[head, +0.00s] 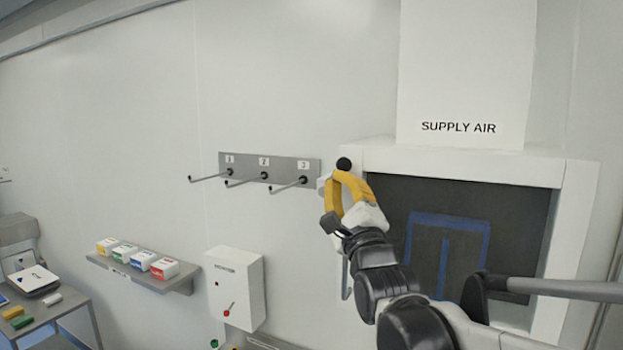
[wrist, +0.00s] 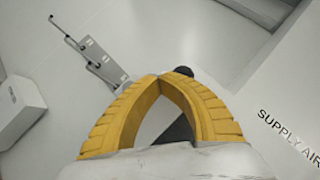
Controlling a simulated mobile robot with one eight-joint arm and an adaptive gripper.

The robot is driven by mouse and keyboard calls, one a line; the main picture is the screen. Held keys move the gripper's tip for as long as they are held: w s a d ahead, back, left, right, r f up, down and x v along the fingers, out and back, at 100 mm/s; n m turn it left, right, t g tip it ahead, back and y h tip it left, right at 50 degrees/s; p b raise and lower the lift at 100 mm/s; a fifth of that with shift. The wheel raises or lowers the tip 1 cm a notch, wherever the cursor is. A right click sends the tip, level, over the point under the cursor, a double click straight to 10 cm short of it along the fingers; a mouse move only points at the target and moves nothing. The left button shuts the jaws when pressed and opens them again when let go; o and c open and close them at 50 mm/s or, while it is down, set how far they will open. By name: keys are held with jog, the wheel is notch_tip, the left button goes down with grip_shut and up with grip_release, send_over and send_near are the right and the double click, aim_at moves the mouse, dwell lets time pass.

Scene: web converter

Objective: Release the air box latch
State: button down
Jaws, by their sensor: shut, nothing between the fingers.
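The air box (head: 480,162) is a white frame with a dark front panel (head: 395,194), under a white duct marked SUPPLY AIR. A round black knob (head: 344,164), apparently the latch handle, sits at the box's upper left corner. My gripper (head: 343,176) has yellow fingers and is right at the knob, overlapping it in the head view. In the wrist view the fingertips (wrist: 160,77) meet and hold nothing. The black knob (wrist: 184,71) shows just beyond and right of them; I cannot tell whether they touch. The rest of the latch is hidden behind my gripper.
A grey rail with numbered pegs (head: 240,163) projects from the wall left of my gripper. A shelf with small boxes (head: 142,270) and a white control box (head: 235,290) are lower left. A blue outline (head: 448,222) marks the dark panel. The upper left wall is clear.

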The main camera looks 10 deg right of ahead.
jog(key=shift+w+a+r+n+g+y+p, duration=0.25)
jog(key=shift+r+n+g+y+p, duration=0.2)
jog(key=shift+n, duration=0.25)
jog(key=shift+w+a+r, duration=0.15)
jog(key=shift+a+r, duration=0.05)
jog(key=shift+a, duration=0.15)
dwell(1.4)
jog(key=shift+f, duration=0.1)
